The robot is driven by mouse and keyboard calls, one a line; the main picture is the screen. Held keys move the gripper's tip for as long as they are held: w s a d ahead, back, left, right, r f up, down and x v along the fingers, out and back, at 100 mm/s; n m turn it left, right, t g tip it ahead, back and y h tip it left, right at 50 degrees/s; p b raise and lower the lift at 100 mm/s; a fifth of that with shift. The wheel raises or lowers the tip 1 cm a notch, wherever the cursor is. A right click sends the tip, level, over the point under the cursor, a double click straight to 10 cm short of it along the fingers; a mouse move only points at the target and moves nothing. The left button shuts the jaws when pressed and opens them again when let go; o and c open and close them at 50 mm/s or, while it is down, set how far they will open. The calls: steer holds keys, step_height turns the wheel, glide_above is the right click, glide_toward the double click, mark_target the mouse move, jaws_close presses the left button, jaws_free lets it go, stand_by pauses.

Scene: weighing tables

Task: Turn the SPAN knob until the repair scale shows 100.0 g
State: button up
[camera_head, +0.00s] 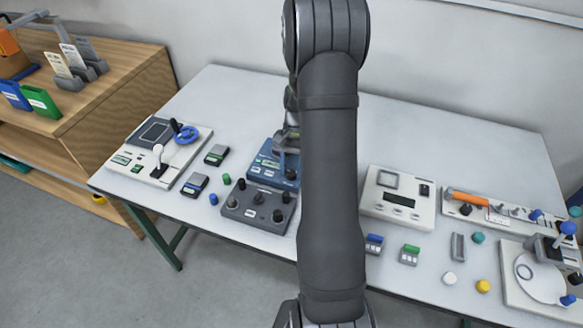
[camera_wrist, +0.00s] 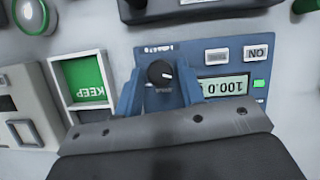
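The blue repair scale (camera_head: 265,158) stands mid-table, partly hidden by my arm. In the wrist view it is upside down, and its panel (camera_wrist: 215,52) carries a display (camera_wrist: 226,86) that reads 100.0. A green light (camera_wrist: 260,84) is lit beside the display. The black SPAN knob (camera_wrist: 160,72) has a white mark near its edge; its label is too small to read clearly. My gripper (camera_wrist: 161,82) is open, with one finger on each side of the knob and gaps between. In the head view my gripper (camera_head: 286,148) is over the scale, its fingers mostly hidden.
A grey box with knobs (camera_head: 258,206) stands close in front of the scale. A green KEEP tray (camera_wrist: 84,80) lies beside the scale. A white scale (camera_head: 397,198) stands to the right. Small weights and blocks lie along the table's front.

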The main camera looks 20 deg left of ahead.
steer(key=shift+o, duration=1)
steer(key=v, duration=1.7)
steer(key=shift+r, duration=0.15)
steer(key=x, duration=1.7)
steer(key=shift+f, duration=0.2)
